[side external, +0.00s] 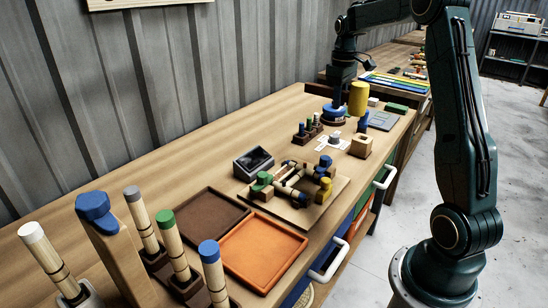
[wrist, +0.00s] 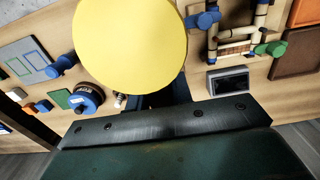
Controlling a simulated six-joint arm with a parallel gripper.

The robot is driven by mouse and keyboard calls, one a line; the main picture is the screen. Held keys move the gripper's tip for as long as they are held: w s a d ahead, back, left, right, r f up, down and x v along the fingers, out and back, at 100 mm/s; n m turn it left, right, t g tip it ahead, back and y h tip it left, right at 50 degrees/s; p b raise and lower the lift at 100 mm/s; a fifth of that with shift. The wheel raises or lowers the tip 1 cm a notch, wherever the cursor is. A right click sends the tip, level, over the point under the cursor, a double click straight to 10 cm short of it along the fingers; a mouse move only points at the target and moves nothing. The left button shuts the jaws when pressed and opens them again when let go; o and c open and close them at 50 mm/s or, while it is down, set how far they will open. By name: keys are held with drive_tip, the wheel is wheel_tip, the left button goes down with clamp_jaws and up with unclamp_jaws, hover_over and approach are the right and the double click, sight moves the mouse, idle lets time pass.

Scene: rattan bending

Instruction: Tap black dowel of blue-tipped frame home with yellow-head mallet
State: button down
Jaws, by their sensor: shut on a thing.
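The yellow-head mallet (side external: 358,97) is at my gripper (side external: 344,98), raised over the far part of the bench. Its yellow head (wrist: 130,45) fills much of the wrist view and hides what lies behind it. My gripper is shut on the mallet; the fingers and handle are mostly hidden. A rattan frame (wrist: 238,30) lies among blue, green and yellow fittings on a wooden board (side external: 315,208), apart from the mallet. Dark pieces show among its light rods, but I cannot tell which is the black dowel. A blue fitting (wrist: 205,18) is at its left in the wrist view.
A dark open box (side external: 253,163) stands beside the board. A blue round item (wrist: 87,97) and small blocks sit near the mallet.

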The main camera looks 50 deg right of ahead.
drive_tip(key=w+a+f+m, duration=0.3)
drive_tip(key=a+m, duration=0.1)
drive_tip(key=a, duration=0.6)
drive_tip(key=w+a+f+m, duration=0.3)
drive_tip(key=w+a+m, duration=0.1)
drive_tip(key=a, duration=0.5)
drive_tip(key=shift+a+f+m, duration=0.35)
drive_tip(key=shift+f+m, duration=0.05)
drive_tip(key=shift+m, duration=0.1)
drive_tip(key=shift+f, duration=0.15)
drive_tip(key=shift+f, duration=3.3)
drive_tip(key=shift+r, duration=1.5)
